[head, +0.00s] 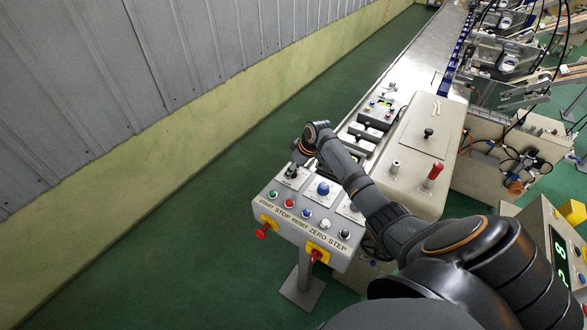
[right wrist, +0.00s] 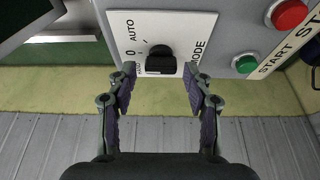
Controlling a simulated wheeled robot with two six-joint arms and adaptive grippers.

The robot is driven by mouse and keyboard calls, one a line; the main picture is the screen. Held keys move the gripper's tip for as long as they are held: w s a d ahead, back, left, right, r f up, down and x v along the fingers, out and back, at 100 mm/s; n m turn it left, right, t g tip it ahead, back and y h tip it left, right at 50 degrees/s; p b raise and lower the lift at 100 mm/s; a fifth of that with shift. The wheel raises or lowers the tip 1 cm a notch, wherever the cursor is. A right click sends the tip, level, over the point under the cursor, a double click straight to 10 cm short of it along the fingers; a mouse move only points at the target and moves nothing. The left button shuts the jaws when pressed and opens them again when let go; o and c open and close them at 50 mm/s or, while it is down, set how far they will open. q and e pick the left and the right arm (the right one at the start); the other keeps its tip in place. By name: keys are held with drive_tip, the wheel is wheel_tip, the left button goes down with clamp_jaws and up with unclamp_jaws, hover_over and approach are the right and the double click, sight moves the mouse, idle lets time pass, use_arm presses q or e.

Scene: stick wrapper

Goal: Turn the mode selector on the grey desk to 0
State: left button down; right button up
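The grey desk (head: 262,209) is a tilted panel on a post in the head view. Its mode selector is a black knob (right wrist: 160,59) on a white plate (right wrist: 181,30) marked AUTO, 0 and MODE; a third mark is partly hidden. A pale line shows on the knob's lower-left edge; I cannot tell surely which mark it points at. My right gripper (right wrist: 160,79) is open, with a finger on either side of the knob and gaps between. In the head view the right gripper (head: 293,170) is over the desk's upper left corner. My left gripper is out of view.
A green button (right wrist: 245,64) and a red button (right wrist: 287,14) sit beside the selector plate.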

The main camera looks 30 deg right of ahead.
drive_tip(key=v, duration=1.2)
idle(0.4)
